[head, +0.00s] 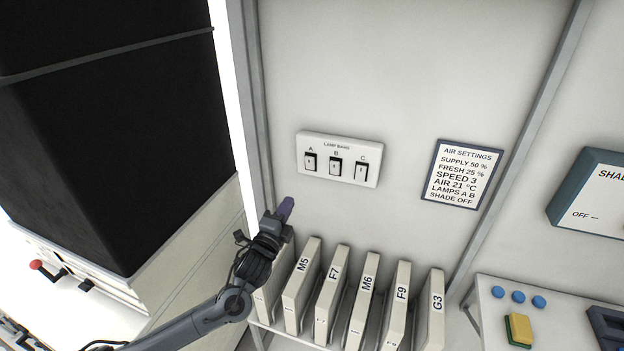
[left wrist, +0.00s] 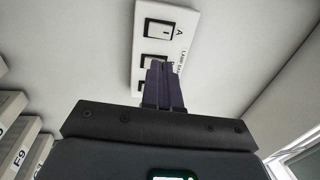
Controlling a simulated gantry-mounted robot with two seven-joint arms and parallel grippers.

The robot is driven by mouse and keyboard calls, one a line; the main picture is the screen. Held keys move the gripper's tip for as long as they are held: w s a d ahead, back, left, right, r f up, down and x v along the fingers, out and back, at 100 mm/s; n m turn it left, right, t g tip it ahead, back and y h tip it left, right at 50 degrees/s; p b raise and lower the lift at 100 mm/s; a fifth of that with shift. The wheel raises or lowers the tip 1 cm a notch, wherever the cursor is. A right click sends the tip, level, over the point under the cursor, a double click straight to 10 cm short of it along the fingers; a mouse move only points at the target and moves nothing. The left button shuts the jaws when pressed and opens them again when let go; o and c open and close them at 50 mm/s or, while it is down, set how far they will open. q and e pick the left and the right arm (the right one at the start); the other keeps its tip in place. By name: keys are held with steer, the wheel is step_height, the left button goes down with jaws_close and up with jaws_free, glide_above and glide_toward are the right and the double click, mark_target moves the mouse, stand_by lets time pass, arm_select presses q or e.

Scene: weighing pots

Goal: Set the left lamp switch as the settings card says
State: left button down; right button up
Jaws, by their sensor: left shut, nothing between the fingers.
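The white lamp bank panel (head: 339,182) is on the wall, with switches A (head: 310,162), B (head: 335,166) and C (head: 361,171) from left to right. Their rocker positions are too small to tell surely. The settings card (head: 463,174) to its right reads "LAMPS A B" among other lines. My left gripper (head: 286,207) is shut and empty, below and left of the panel. In the left wrist view its purple fingers (left wrist: 163,72) overlap the panel (left wrist: 188,38); switch A (left wrist: 160,32) is clear beyond the tips and the lower switches are partly hidden. My right gripper is out of view.
A dark-fronted cabinet (head: 120,130) is at the left. The wall around the panel is bare.

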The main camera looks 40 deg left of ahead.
arm_select(q)
steer(key=shift+w+r, duration=0.25)
steer(key=shift+r, duration=0.45)
steer(key=p, duration=0.1)
glide_toward(309, 160)
steer(key=x, duration=0.6)
steer(key=shift+w, duration=0.4)
steer(key=shift+a+r+p, duration=0.1)
steer(key=shift+r+p, duration=0.1)
steer(key=shift+p, duration=0.4)
steer(key=shift+w+f+p, duration=0.1)
steer(key=shift+w+p, duration=0.1)
steer(key=shift+p, duration=0.15)
